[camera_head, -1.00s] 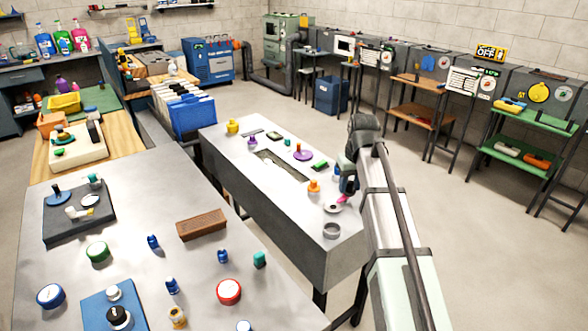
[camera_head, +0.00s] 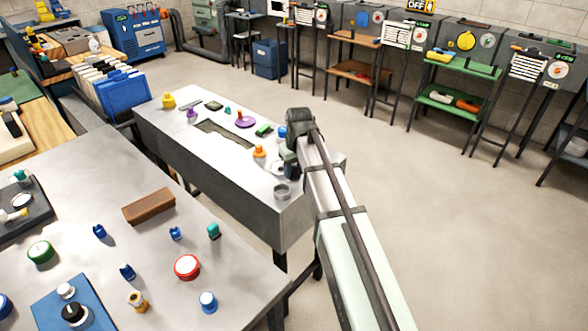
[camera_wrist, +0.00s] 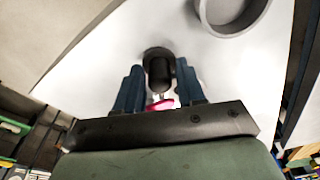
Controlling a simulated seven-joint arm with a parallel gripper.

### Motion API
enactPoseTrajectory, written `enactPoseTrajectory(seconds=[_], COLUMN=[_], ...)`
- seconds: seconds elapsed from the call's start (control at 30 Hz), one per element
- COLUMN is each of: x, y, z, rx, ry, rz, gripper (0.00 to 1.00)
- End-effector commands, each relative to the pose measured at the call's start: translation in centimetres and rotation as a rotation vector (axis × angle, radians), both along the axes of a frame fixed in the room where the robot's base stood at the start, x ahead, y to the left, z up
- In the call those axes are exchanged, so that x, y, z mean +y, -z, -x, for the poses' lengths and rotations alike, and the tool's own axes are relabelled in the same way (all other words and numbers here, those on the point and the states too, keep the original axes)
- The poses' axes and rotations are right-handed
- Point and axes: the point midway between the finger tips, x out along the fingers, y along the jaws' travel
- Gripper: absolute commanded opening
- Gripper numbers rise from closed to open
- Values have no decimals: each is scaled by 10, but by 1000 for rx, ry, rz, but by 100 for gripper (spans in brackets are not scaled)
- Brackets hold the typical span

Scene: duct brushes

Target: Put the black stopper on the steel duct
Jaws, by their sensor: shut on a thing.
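The steel duct (camera_head: 240,210) is the long grey metal box in the middle of the head view, with a dark slot in its pale top. My gripper (camera_wrist: 158,82) is over the duct's near right end, and its two blue-grey fingers are shut on the black stopper (camera_wrist: 158,72). The stopper's round dark end points away from the wrist, towards the pale top. Whether it touches the top I cannot tell. A pink piece (camera_wrist: 160,104) shows between the finger bases. In the head view my arm largely hides the fingers and the stopper.
A grey ring-shaped cup (camera_head: 282,191) stands on the duct close by; it also shows in the wrist view (camera_wrist: 232,12). An orange knob (camera_head: 259,152), a purple disc (camera_head: 245,122) and a yellow piece (camera_head: 168,101) stand farther along. A steel table (camera_head: 110,190) with several caps is at left.

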Motion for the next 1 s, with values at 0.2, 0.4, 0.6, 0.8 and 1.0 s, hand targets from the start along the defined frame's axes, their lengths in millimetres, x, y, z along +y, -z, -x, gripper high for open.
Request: enactPoseTrajectory(seconds=[0.2,0.4,0.6,0.8,1.0], x=[0,0,0,0,0], y=[0,3,3,3,-4], z=[0,0,0,0,0], rx=[0,0,0,0,-1], ry=[0,0,0,0,0], rz=[0,0,0,0,0], gripper=[4,44,63,65,65])
